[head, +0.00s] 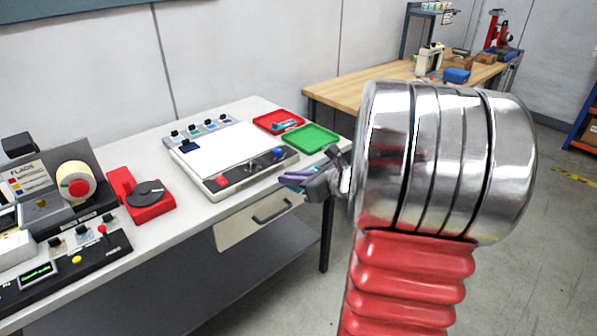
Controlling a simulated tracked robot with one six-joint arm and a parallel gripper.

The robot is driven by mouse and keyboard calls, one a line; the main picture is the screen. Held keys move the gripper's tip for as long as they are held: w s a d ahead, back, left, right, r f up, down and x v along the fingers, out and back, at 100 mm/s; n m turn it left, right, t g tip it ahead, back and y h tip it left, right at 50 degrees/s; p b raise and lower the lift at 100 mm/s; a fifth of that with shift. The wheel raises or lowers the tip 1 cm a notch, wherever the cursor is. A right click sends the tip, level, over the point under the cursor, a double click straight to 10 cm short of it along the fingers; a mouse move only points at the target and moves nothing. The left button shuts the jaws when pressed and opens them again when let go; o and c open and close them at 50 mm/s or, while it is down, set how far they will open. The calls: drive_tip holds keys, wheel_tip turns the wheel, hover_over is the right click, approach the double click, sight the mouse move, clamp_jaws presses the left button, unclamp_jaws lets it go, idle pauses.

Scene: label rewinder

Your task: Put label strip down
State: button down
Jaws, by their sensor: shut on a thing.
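My gripper (312,182) is in front of the near right edge of the white bench, close to the green tray (310,138). It is shut on a small purple and teal strip (293,179), which looks like the label strip. The strip sticks out to the left of the jaws. My own wrist hides part of the gripper, and the exact grip is too small to tell. A red tray (262,116) lies behind the green one and holds a small teal piece (284,124). The green tray looks empty.
A light-panel unit (225,155) with a blue knob (278,153) sits on the white bench. A red base with a dark disc (146,194) and a label rewinder (75,186) stand further left. A wooden bench (350,95) is behind. A drawer (255,218) hangs below the bench top.

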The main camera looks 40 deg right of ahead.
drive_tip(key=w+a+f+n+g+y, duration=0.2)
drive_tip(key=a+f+n+y, duration=0.2)
drive_tip(key=a+f, duration=0.6)
drive_tip(key=w+a+f+n+g+y, duration=0.3)
drive_tip(key=a+f, duration=0.7)
drive_tip(key=a, duration=0.8)
drive_tip(key=shift+w+a+f+n+y, duration=0.15)
drive_tip(key=shift+w+f+n+y, duration=0.15)
drive_tip(key=shift+n+y, duration=0.6)
drive_tip(key=shift+a+g, duration=0.1)
drive_tip(key=shift+g, duration=0.2)
